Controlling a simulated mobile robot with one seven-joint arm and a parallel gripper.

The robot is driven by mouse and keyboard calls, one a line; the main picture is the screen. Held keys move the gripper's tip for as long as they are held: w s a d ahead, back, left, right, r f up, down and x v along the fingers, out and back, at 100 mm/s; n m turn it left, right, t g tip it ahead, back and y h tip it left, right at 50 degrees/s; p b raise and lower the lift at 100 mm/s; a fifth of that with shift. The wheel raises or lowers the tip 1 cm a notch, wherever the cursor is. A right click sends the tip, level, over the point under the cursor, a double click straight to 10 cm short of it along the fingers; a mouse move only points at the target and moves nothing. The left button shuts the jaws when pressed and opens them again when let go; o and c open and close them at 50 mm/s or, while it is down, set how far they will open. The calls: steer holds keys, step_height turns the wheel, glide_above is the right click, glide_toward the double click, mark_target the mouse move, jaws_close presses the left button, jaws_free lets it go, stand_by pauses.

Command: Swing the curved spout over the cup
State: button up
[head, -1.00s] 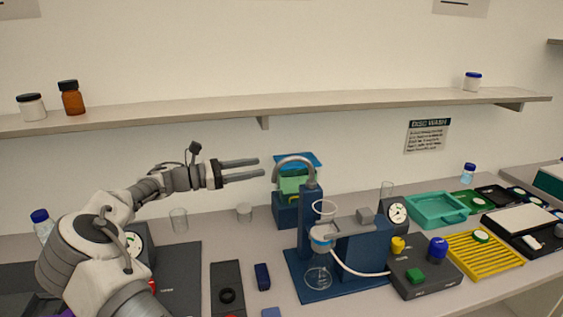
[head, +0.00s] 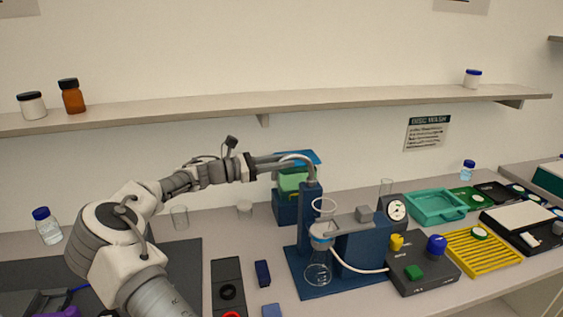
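The curved spout (head: 300,158) is a grey bent tube on top of a dark blue post. Its arch points left, towards my arm, away from the cup. The cup (head: 325,207) is a clear, wide-rimmed vessel in front of the post, above a blue-ringed holder and a glass flask (head: 318,272). My gripper (head: 282,163) is at the spout's left, free end. Its two fingers still look apart, with the spout end at or between their tips. Whether they touch it is hard to see.
A blue block with green and teal pieces (head: 290,182) stands behind the spout. A pressure gauge (head: 397,209) and a control box (head: 422,273) are right of the rig. The shelf (head: 260,108) runs above.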

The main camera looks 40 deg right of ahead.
jaws_close()
stand_by(1.1)
